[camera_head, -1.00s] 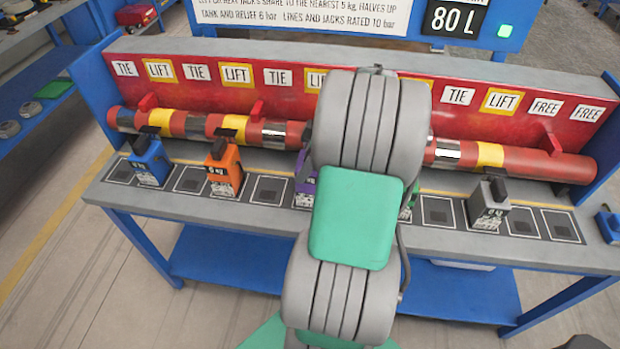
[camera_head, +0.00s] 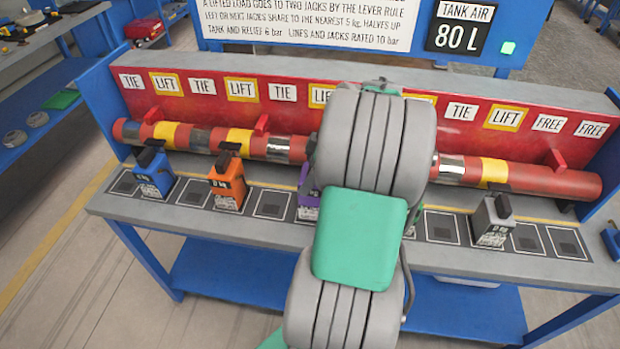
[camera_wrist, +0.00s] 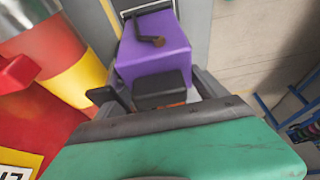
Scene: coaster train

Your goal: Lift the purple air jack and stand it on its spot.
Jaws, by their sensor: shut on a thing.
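The purple air jack (camera_head: 306,203) shows only as a sliver at the left edge of my arm in the head view; the arm hides the rest. In the wrist view the purple air jack (camera_wrist: 152,50) fills the top middle, with a dark block on its near end. My gripper (camera_wrist: 162,90) is shut on that dark block, one finger on each side. The head view does not show my gripper. I cannot tell whether the jack is clear of the bench. Dark square spots (camera_head: 271,204) line the bench's front; any spot under the jack is hidden.
A blue jack (camera_head: 153,173) and an orange jack (camera_head: 228,182) stand to the left, a grey jack (camera_head: 492,220) to the right. A red and yellow pipe (camera_head: 240,141) runs behind them, before a red panel of TIE, LIFT and FREE signs. Several spots are bare.

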